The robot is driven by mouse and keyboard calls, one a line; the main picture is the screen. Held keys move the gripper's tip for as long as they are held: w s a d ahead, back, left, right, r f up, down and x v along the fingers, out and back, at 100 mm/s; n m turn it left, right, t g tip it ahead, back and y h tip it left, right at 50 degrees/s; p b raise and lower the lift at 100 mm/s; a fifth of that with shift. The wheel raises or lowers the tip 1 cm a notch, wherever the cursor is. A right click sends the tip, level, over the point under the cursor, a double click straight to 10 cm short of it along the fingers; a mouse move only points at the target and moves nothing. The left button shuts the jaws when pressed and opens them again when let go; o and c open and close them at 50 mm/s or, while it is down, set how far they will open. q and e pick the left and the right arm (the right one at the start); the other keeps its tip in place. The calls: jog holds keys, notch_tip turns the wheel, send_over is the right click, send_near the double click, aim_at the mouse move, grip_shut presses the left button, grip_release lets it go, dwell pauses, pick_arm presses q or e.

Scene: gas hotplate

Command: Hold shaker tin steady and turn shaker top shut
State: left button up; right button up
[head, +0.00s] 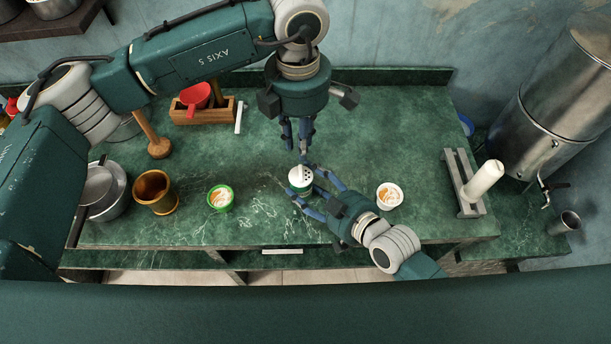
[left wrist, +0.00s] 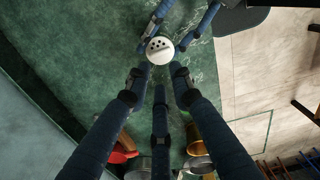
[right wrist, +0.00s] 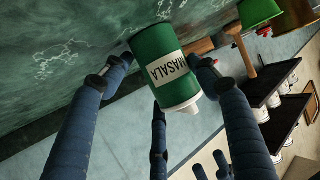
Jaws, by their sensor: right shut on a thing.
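The shaker tin (right wrist: 162,54) is green with a cream label reading MASALA in the right wrist view. Its white shaker top (head: 301,176), dotted with dark holes, faces up in the head view. The top (left wrist: 160,50) also shows in the left wrist view. My right gripper (head: 313,184) is shut on the tin, its fingers on the sides of the body. My left gripper (head: 303,157) points down just beyond the shaker. Its fingers (left wrist: 158,76) are spread at the near side of the top and hold nothing. I cannot tell whether they touch it.
A white cup (head: 389,203) stands right of the shaker, a green cup (head: 221,208) left. Farther left are a brown mortar (head: 153,197) and a pot (head: 117,202). A wooden box (head: 188,117) is behind. A white cylinder (head: 484,180) stands on a grey rack at right.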

aim_at(299, 172)
pick_arm(q)
jog(key=f+n, duration=0.3)
jog(key=n, duration=0.2)
jog(key=f+n, duration=0.3)
jog(key=n, duration=0.2)
jog(key=f+n, duration=0.3)
jog(key=n, duration=0.2)
jog(key=shift+a+f+n, duration=0.2)
jog(key=shift+f+n, duration=0.2)
grip_shut()
